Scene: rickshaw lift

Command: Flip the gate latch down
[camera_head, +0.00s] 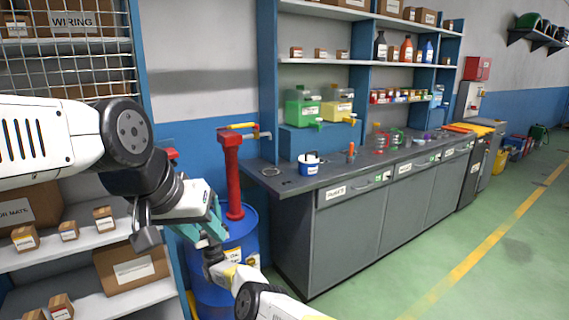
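The wire mesh gate (82,48) stands at the upper left in front of shelves. I cannot make out its latch; my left arm covers part of that area. A small red part (169,154) shows just above my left arm, and I cannot tell what it belongs to. My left gripper (204,234) is low at the left, in front of the lower shelves and the blue drum. It is apart from the mesh in the picture, and its finger gap is not clear. My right arm comes in from the bottom and overlaps this area; its gripper (212,256) is mostly hidden.
A blue drum (209,296) with a red pump (232,177) stands just right of my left gripper. Boxes sit on the lower shelves (75,247). A grey workbench (350,240) with bottles and containers runs along the wall. The green floor (420,270) at the right is clear.

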